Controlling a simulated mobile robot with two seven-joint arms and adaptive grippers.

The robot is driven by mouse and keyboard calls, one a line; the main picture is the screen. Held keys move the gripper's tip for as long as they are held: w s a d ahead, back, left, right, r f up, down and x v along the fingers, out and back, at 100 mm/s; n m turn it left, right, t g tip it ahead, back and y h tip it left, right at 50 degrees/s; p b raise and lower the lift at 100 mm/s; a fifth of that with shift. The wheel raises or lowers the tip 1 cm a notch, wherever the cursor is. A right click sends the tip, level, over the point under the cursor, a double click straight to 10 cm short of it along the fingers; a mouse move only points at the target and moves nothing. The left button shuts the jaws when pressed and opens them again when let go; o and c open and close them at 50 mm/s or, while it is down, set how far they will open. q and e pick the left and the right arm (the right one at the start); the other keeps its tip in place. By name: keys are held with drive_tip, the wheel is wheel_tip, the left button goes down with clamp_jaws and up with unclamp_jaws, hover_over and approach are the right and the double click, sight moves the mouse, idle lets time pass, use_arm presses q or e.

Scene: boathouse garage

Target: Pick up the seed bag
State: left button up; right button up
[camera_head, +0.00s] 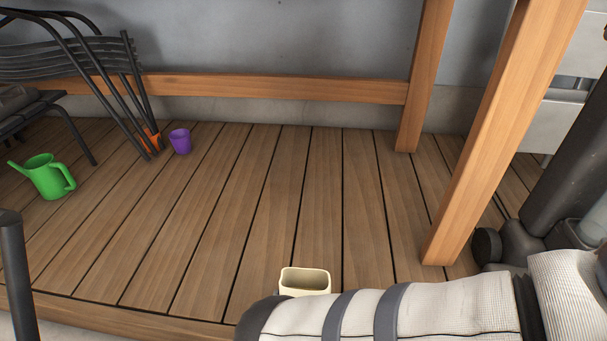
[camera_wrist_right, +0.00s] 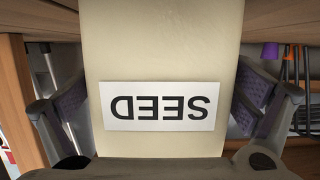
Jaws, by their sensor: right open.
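The seed bag (camera_wrist_right: 160,50) is cream coloured and fills the middle of the right wrist view, with a white SEED label that reads upside down. In the head view only its open rectangular top (camera_head: 305,281) shows, above the wooden deck's near part; my right arm hides the rest. My right gripper (camera_wrist_right: 162,103) is open, with one finger on each side of the bag. A gap seems to show beside the fingers, but I cannot tell whether either one touches it. My left gripper is not in view.
A green watering can (camera_head: 48,176), an orange pot (camera_head: 152,138) and a purple cup (camera_head: 181,141) stand on the deck (camera_head: 250,220) at the left, near a black metal chair (camera_head: 75,65). A wooden post (camera_head: 490,150) slants at the right. The deck's middle is clear.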

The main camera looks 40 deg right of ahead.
drive_tip(key=c, duration=1.1)
